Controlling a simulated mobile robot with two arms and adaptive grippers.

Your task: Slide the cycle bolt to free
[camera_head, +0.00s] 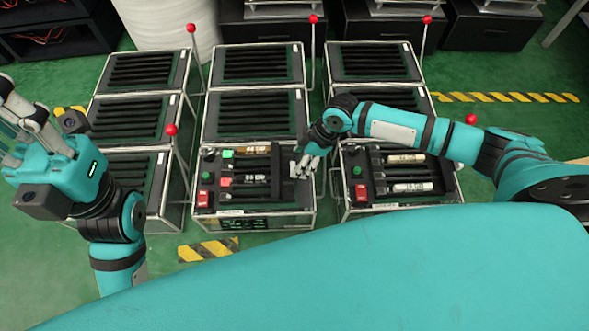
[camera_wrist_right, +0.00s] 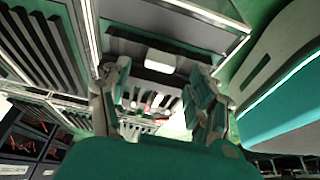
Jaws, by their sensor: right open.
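The middle fixture (camera_head: 262,207) has a front panel with a green button (camera_head: 208,152), a red switch (camera_head: 203,198), and small green (camera_head: 228,153) and red (camera_head: 225,181) parts beside dark slots. I cannot tell which part is the cycle bolt. My right gripper (camera_head: 304,165) is at the right side of this panel, fingers pointing down-left. In the right wrist view my right gripper (camera_wrist_right: 158,108) has its fingers apart with nothing held between them; small coloured parts show beyond. My left gripper (camera_head: 22,125) is raised at the left edge, its fingertips partly cut off.
A similar right fixture (camera_head: 402,208) has a green button and pale labelled bars. A left fixture (camera_head: 135,170) is partly hidden by my left arm. Thin posts with red balls (camera_head: 171,130) stand beside the fixtures. Green floor (camera_head: 510,75) is open at the right.

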